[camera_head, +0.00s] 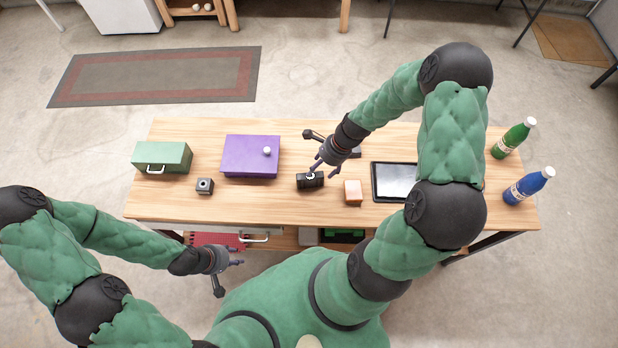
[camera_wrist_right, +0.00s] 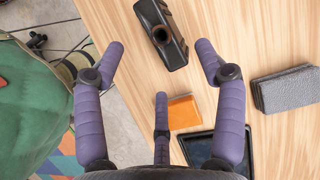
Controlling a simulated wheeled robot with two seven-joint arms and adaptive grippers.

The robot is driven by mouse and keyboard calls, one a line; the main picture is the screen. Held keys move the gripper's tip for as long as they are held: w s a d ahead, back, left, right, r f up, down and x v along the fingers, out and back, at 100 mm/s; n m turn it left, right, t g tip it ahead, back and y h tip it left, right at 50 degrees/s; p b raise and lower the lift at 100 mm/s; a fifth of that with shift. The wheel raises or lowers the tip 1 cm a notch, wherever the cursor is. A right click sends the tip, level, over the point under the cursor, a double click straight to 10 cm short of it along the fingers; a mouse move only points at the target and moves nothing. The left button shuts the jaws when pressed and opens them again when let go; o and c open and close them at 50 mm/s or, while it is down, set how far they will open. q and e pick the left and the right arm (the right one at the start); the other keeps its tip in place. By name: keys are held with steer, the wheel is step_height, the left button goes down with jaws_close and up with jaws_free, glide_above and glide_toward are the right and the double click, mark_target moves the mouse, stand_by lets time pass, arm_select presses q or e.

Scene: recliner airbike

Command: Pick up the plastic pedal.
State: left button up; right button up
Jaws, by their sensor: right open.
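A black part with a round hole and a crossbar, which looks like the plastic pedal (camera_head: 310,182), lies on the wooden table near its middle front. It also shows at the top of the right wrist view (camera_wrist_right: 161,33). My right gripper (camera_head: 320,164) is open, its fingers spread above and just behind the pedal in the head view. In the right wrist view the pedal is ahead of and between the open fingertips (camera_wrist_right: 160,60), with nothing held. My left gripper (camera_head: 233,273) is open and empty in front of the table's edge.
An orange-tan block (camera_head: 352,192) and a dark tablet (camera_head: 393,182) are right of the pedal. Bottles (camera_head: 513,138) stand far right.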

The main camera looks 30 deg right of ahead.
mark_target(310, 180)
steer(key=x, duration=0.3)
steer(key=shift+w, duration=0.1)
steer(key=b+x, duration=0.1)
steer(key=x, duration=0.4)
steer(key=shift+a+b, duration=0.1)
steer(key=shift+b, duration=0.2)
steer(key=shift+r, duration=0.15)
steer(key=c, duration=1.3)
